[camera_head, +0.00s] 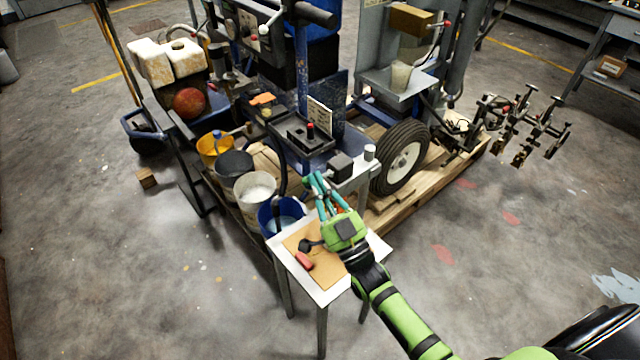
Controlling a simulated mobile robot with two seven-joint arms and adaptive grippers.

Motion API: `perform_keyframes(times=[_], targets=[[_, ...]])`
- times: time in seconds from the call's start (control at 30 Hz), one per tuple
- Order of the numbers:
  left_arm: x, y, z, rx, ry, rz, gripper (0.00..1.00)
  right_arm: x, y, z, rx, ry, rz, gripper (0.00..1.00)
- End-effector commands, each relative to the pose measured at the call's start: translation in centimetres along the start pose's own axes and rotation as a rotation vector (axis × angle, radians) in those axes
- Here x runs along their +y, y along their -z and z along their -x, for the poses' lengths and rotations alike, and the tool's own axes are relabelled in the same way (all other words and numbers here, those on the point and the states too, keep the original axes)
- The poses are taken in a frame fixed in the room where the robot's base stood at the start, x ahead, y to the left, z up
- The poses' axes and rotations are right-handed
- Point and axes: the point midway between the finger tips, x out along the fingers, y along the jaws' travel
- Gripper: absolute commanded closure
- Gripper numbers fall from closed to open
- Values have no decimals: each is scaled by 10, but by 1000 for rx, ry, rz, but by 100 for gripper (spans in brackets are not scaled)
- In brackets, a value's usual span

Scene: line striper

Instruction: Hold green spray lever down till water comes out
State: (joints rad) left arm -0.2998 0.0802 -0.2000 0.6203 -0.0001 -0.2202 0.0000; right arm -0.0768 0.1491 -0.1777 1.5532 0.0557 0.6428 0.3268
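My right gripper (317,180), green with teal fingers, reaches over a small white-edged table (322,293) toward the machine's front edge. Its fingertips are beside a grey bracket and a dark hose (281,165). At this size I cannot tell whether the fingers are apart or closed on something. I cannot make out a green spray lever apart from the fingers; it may be hidden by them. A blue bucket (268,222) holding pale liquid stands just left of the fingers. No water stream is visible. My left gripper is not in view.
A red-handled object (304,261) lies on the table's brown board (325,272). White (257,190), black (235,166) and yellow (208,149) buckets line the machine's left side. A wheel (402,160) stands to the right on a wooden pallet. The floor at left is mostly clear.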

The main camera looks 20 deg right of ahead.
Motion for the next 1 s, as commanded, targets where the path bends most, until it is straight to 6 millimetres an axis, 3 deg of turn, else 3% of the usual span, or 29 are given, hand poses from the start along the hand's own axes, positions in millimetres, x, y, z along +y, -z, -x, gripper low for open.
perform_keyframes(times=[0.2,0.5,0.7,1.0], targets=[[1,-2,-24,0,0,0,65,0,-15,8,-2,98,162,100],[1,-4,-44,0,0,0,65,1,-28,16,-3,229,385,100],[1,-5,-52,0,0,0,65,2,-34,20,-5,294,494,100],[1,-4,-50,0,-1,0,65,2,-32,19,-6,292,493,100]])
